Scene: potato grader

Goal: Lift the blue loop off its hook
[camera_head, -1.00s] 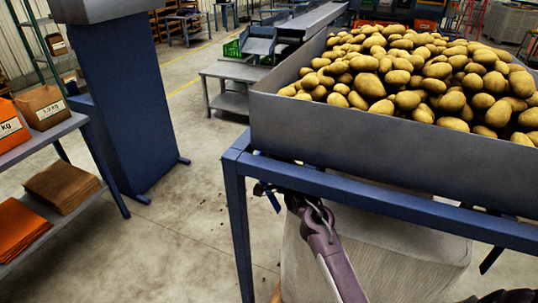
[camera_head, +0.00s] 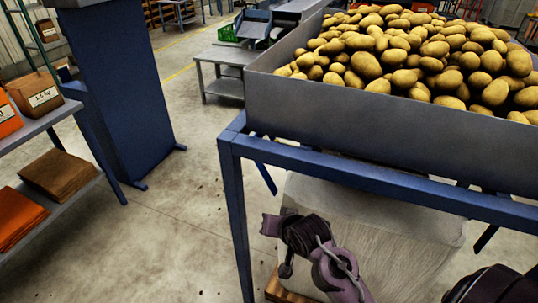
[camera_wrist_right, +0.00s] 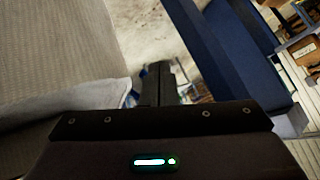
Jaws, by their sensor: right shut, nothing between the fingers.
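I cannot make out the blue loop or its hook in either view. A large pale woven bag (camera_head: 400,235) stands under the blue frame (camera_head: 232,200) that carries the potato bin. The bag also fills the left of the right wrist view (camera_wrist_right: 60,55). My right gripper (camera_wrist_right: 157,85) shows in the right wrist view with its dark fingers shut and empty, beside the bag's edge. A small bluish patch by the fingertips is too small to identify. In the head view, one of my arms is bent in front of the bag, with no clear fingers. My left gripper cannot be made out.
A grey bin of potatoes (camera_head: 375,125) sits on the frame, overhanging the bag. A blue post (camera_wrist_right: 220,60) stands right of the fingers. A shelf (camera_head: 70,215) with cartons and sacks is at the left.

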